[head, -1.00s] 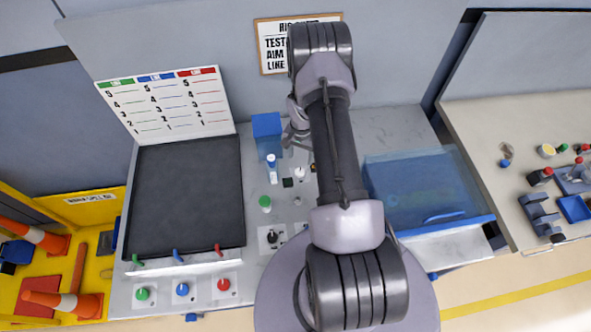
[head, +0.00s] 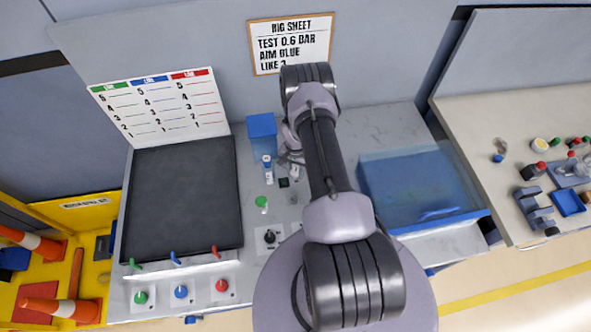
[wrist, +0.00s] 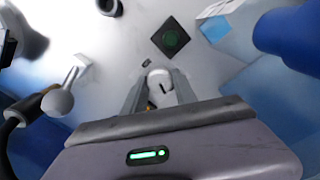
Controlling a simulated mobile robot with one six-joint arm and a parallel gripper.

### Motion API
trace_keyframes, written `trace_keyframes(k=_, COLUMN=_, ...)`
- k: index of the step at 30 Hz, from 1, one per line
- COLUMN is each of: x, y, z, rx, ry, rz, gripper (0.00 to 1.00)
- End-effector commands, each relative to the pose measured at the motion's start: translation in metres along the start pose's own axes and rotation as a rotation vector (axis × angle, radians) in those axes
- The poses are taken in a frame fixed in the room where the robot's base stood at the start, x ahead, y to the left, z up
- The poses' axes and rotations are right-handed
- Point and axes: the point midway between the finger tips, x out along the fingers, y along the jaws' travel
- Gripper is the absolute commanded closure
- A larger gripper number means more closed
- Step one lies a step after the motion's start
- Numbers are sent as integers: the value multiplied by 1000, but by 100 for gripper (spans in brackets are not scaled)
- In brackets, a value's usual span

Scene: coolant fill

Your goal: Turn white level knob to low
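The white level knob (wrist: 159,78) shows in the wrist view as a round white cap with a dark mark, between my fingertips. My gripper (wrist: 158,88) is open, with one finger on each side of the knob. Whether the fingers touch it, I cannot tell. In the head view my gripper (head: 291,158) is over the panel, beside the blue box, and the knob (head: 296,171) is only partly visible beside my arm. Any level markings around the knob are too small or hidden to read.
A ball-ended lever (wrist: 58,102) stands left in the wrist view. A blue box (head: 262,126), green-capped part (head: 262,203) and black knob (head: 270,237) are near. A blue transparent bin (head: 415,190) stands right.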

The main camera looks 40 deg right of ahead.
Motion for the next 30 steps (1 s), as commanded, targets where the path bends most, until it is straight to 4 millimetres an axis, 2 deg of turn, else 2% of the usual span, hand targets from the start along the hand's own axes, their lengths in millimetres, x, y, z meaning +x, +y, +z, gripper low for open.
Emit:
trace_keyframes(k=1, x=0, y=0, z=0, rx=0, ry=0, rz=0, gripper=95)
trace_keyframes(k=2, x=0, y=0, z=0, rx=0, ry=0, rz=0, gripper=100)
trace_keyframes(k=5, x=1, y=0, z=0, rx=-13, ry=0, rz=0, gripper=100)
trace_keyframes(k=12, x=4, y=-1, z=-1, rx=-250, ry=2, rz=-1, gripper=100)
trace_keyframes(k=21, x=0, y=0, z=0, rx=-275, ry=0, rz=0, gripper=100)
trace_keyframes(k=22, x=0, y=0, z=0, rx=-275, ry=0, rz=0, gripper=60)
trace_keyframes(k=24, x=0, y=0, z=0, rx=-274, ry=0, rz=0, gripper=46)
trace_keyframes(k=30, x=0, y=0, z=0, rx=-274, ry=0, rz=0, gripper=44)
